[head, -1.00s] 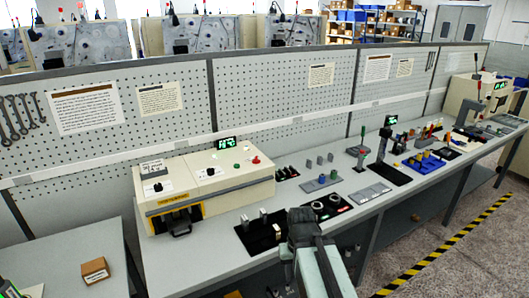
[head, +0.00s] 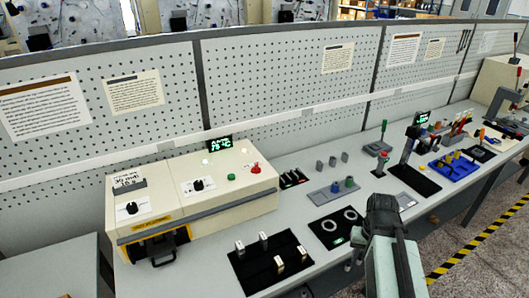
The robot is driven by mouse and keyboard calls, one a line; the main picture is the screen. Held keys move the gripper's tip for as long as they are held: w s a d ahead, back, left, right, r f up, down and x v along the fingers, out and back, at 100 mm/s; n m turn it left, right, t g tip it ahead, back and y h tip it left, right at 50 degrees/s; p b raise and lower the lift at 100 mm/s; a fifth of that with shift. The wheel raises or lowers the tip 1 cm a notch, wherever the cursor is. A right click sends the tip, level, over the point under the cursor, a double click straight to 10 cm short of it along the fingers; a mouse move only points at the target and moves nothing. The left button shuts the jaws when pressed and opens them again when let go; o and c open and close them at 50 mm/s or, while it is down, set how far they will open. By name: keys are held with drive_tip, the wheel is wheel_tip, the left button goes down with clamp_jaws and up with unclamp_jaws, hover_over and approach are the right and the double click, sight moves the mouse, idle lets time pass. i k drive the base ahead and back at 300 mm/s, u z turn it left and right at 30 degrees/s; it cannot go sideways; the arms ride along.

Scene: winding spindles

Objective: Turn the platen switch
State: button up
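A cream bench machine (head: 225,204) stands at the left of the bench. It has a black rotary knob on a white plate at its left (head: 131,208) and another black rotary knob (head: 198,184) near the middle of its top. The small labels are too blurred to tell which knob is the platen switch. A green button (head: 231,177), a red knob (head: 255,168) and a lit green display (head: 221,145) are to their right. My gripper (head: 381,203) is at the lower right, over the bench's front part and well apart from the machine. Its fingers cannot be made out.
A black mat (head: 262,275) with several upright metal pieces lies in front of the machine. A black panel with two rings (head: 336,227) and a grey block with colored pegs (head: 330,194) lie to the right. A pegboard wall (head: 260,90) runs behind the bench.

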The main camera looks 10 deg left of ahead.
sight(256, 170)
drive_tip(key=u, duration=0.3)
drive_tip(key=i, duration=0.7)
drive_tip(key=u, duration=0.7)
